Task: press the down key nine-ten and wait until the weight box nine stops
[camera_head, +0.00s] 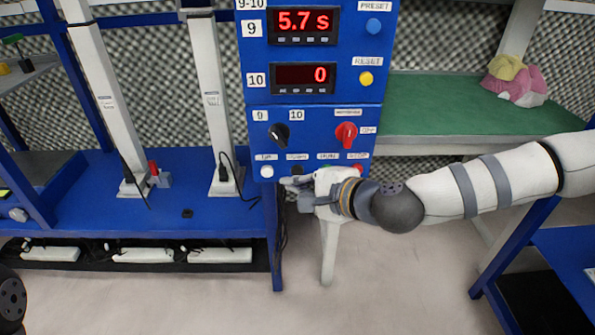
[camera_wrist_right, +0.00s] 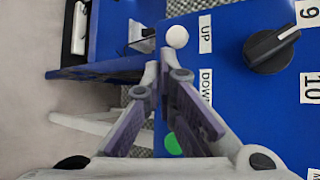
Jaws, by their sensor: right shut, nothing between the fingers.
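The blue control panel (camera_head: 255,90) stands in the middle of the head view. Its display nine (camera_head: 303,22) reads 5.7 s and display ten (camera_head: 303,77) reads 0. My right gripper (camera_head: 288,182) is at the panel's lower edge, at the row of keys; its fingers are shut and empty. In the right wrist view, the fingertips (camera_wrist_right: 158,68) lie beside the DOWN label (camera_wrist_right: 205,84) and hide the down key. Contact with the key cannot be told. The white up key (camera_wrist_right: 177,37) shows beyond the fingertips. I cannot make out weight box nine. My left gripper is out of view.
A green key (camera_wrist_right: 173,144) is close to the fingers. A black selector knob (camera_head: 279,134) and red knob (camera_head: 346,134) sit above the keys. Two white columns stand on the blue bench (camera_head: 90,210) at left. A green-topped table (camera_head: 440,105) is behind right.

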